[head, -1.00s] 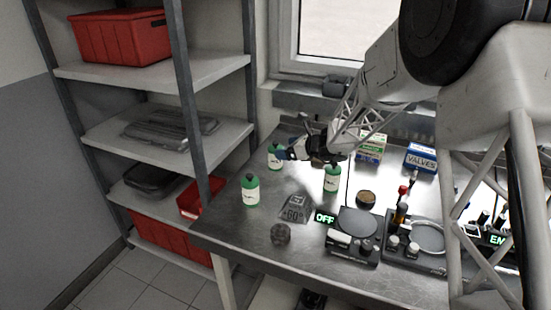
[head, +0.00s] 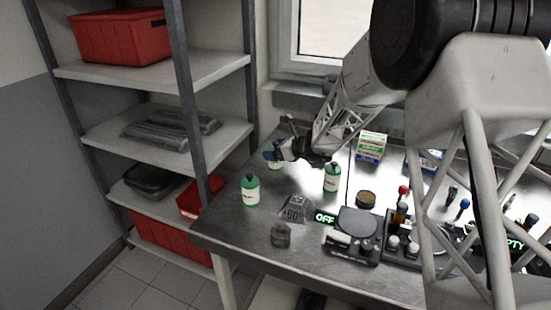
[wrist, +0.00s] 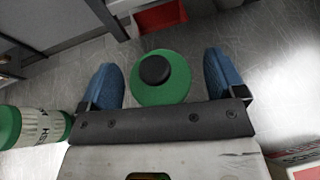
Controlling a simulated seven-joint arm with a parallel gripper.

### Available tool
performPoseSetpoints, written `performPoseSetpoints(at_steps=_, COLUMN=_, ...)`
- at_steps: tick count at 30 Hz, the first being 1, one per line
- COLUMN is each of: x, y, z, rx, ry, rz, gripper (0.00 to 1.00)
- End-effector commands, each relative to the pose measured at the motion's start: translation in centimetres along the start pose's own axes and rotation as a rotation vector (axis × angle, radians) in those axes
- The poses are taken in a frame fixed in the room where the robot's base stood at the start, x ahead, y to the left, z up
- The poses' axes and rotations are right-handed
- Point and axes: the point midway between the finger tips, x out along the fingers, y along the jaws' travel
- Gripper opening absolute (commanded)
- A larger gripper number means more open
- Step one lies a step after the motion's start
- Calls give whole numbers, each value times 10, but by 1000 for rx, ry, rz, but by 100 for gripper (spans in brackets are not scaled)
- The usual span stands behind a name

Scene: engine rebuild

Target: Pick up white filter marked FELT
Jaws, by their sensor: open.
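I cannot make out a white filter marked FELT in either view. My gripper (head: 271,154) is at the back left of the metal bench. In the wrist view my gripper (wrist: 161,82) is open, with its two blue fingertips apart. A green bottle with a black cap (wrist: 160,72) shows from above between the fingertips, and I cannot tell whether they touch it. In the head view this bottle (head: 274,165) is partly hidden behind my gripper.
Two more green bottles (head: 250,191) (head: 331,178) stand nearby. Shelves (head: 150,130) with red bins stand left. The front left bench corner is clear.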

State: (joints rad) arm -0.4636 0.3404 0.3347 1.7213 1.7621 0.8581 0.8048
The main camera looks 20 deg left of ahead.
Motion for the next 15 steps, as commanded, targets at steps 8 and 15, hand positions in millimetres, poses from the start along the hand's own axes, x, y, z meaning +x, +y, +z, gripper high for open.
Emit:
performPoseSetpoints(at_steps=8, x=0, y=0, z=0, rx=0, ry=0, rz=0, gripper=89)
performPoseSetpoints(at_steps=15, x=0, y=0, z=0, rx=0, ry=0, rz=0, gripper=64)
